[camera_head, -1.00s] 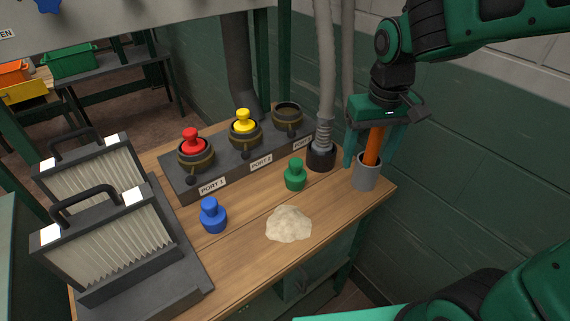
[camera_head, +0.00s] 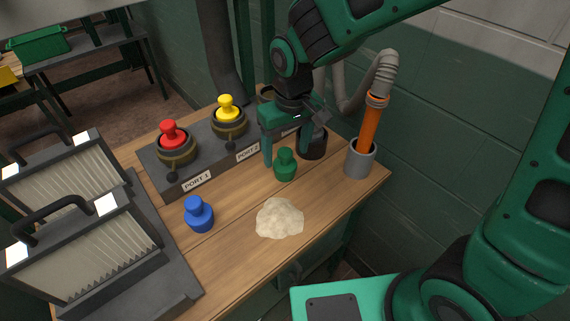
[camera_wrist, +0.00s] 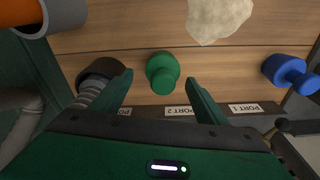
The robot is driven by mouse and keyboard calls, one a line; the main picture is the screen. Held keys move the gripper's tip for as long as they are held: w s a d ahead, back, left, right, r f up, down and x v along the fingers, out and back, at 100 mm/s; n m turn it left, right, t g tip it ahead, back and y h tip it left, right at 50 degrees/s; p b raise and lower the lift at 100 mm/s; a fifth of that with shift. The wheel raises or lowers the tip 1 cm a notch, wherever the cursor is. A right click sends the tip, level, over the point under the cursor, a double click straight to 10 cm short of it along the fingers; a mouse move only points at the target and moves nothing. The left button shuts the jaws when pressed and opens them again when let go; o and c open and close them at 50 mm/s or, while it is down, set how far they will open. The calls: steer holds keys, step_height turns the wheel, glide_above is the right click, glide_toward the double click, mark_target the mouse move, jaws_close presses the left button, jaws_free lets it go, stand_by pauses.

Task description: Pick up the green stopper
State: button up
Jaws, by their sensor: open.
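The green stopper (camera_head: 286,164) stands upright on the wooden table, in front of the port block. In the wrist view the green stopper (camera_wrist: 162,72) lies ahead of the fingertips, roughly midway between them. My gripper (camera_head: 288,158) is open and empty, pointing down at the stopper from above and slightly behind. It also shows in the wrist view (camera_wrist: 158,80) with its two green fingers spread wide. In the head view the fingers partly hide the third port, and I cannot tell whether they touch the stopper.
A blue stopper (camera_head: 199,214) and a pale powder heap (camera_head: 280,218) are nearby. The port block holds red (camera_head: 174,136) and yellow (camera_head: 227,110) stoppers. A dark hose cup (camera_head: 314,144) and a grey holder (camera_head: 360,160) with an orange-handled hose (camera_head: 371,122) stand to the right.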

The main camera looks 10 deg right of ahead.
mark_target(284, 161)
steer(key=shift+w+a+f, duration=0.1)
steer(key=shift+a+f, duration=0.05)
steer(key=shift+f, duration=1)
steer(key=shift+w+a+f, duration=0.1)
steer(key=shift+f, duration=1.05)
steer(key=c, duration=1.1)
steer(key=shift+r, duration=0.1)
